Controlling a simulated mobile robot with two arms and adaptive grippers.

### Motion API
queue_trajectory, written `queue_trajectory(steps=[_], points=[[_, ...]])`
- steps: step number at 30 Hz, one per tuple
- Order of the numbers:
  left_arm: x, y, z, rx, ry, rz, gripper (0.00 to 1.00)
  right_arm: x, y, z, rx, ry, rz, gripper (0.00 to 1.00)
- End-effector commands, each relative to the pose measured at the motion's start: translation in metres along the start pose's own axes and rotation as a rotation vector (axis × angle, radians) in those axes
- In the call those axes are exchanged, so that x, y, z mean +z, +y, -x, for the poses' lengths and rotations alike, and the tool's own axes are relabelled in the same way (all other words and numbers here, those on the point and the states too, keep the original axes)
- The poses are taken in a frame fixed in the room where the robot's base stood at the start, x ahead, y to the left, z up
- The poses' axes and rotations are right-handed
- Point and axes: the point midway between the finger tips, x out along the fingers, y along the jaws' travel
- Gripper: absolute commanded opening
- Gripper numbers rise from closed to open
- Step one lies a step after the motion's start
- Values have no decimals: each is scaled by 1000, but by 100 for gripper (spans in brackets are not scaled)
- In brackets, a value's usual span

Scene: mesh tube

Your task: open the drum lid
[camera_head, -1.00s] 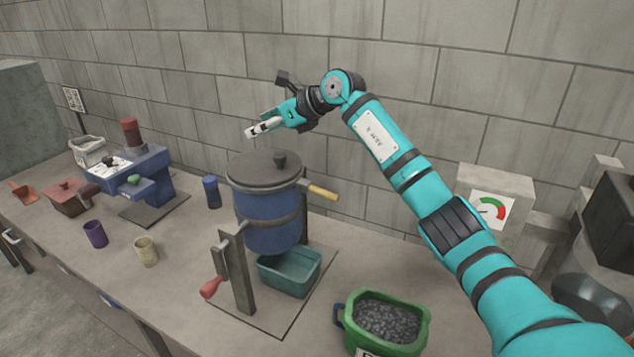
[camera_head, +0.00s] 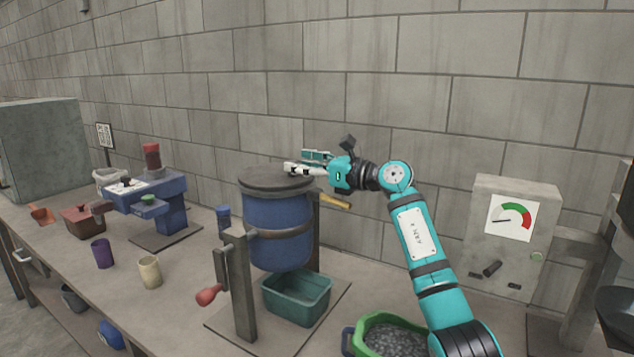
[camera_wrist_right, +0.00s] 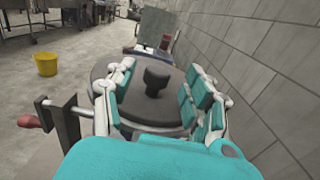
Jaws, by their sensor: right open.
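The blue drum (camera_head: 278,228) hangs in its stand with the dark round lid (camera_head: 262,180) on top, closed. In the right wrist view the lid (camera_wrist_right: 115,105) has a black knob (camera_wrist_right: 157,81) near its middle. My right gripper (camera_head: 297,162) is at the height of the lid's top, over its right part, with fingers spread. In the right wrist view its fingers (camera_wrist_right: 157,92) stand on either side of the knob, apart from it. In the head view the knob is hidden behind the fingers. My left gripper is not in view.
A teal bin (camera_head: 296,300) sits below the drum. A red-handled crank (camera_head: 209,295) sticks out at the front left, and a yellow handle (camera_head: 335,201) at the right. A green tub of grey pellets (camera_head: 385,338) and a gauge box (camera_head: 515,235) stand to the right.

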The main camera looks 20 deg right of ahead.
Motion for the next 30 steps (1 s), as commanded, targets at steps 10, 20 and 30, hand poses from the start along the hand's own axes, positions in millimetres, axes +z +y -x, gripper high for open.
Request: queue_trajectory(steps=[10,20,30], points=[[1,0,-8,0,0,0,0,-1,0,32,2,4,-2,53],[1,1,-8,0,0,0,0,-1,0,34,2,5,-3,53],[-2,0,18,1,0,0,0,26,0,34,2,4,-2,53]])
